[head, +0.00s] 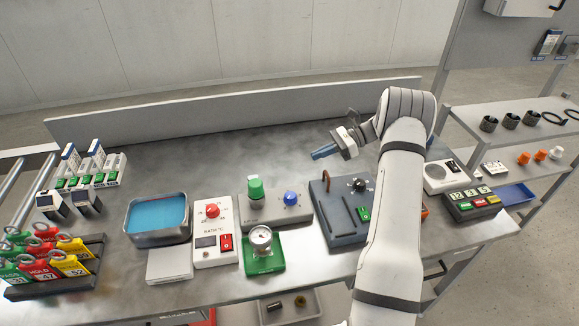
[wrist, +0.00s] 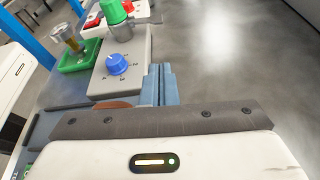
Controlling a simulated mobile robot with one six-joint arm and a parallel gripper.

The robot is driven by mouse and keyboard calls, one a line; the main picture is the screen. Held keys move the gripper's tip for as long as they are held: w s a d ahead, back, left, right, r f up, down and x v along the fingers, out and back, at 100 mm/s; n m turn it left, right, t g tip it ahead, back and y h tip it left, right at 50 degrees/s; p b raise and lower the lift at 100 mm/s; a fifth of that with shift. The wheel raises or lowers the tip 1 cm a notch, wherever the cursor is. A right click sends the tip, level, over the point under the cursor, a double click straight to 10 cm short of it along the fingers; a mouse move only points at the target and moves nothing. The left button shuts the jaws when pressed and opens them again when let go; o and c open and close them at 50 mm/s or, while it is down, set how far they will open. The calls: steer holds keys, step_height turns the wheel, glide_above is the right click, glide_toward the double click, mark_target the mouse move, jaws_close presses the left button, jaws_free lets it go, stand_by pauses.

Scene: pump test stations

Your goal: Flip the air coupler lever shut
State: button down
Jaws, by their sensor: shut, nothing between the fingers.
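My gripper (head: 323,153) is shut and empty, its blue fingers pressed together above the back of the steel table. The fingers also show in the wrist view (wrist: 161,86). A small reddish-brown lever (head: 326,181) stands up at the back left of a dark blue-grey box (head: 340,226), below the fingers in the head view. In the wrist view a brown part (wrist: 117,105) shows just left of the fingers, partly hidden by my gripper body. I cannot tell for sure which part is the air coupler. An orange part (head: 425,212) is mostly hidden behind my arm.
Left of the dark box is a grey box with a blue knob (head: 291,198) and a green-capped fitting (head: 255,188). A gauge (head: 261,239) on a green tray and a white box with a red knob (head: 212,211) are nearby. The table's back is clear.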

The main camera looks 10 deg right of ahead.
steer(key=p+x, duration=0.3)
steer(key=x, duration=1.6)
steer(key=shift+s+a+p, duration=0.15)
steer(key=shift+a+p, duration=0.05)
steer(key=shift+p, duration=0.1)
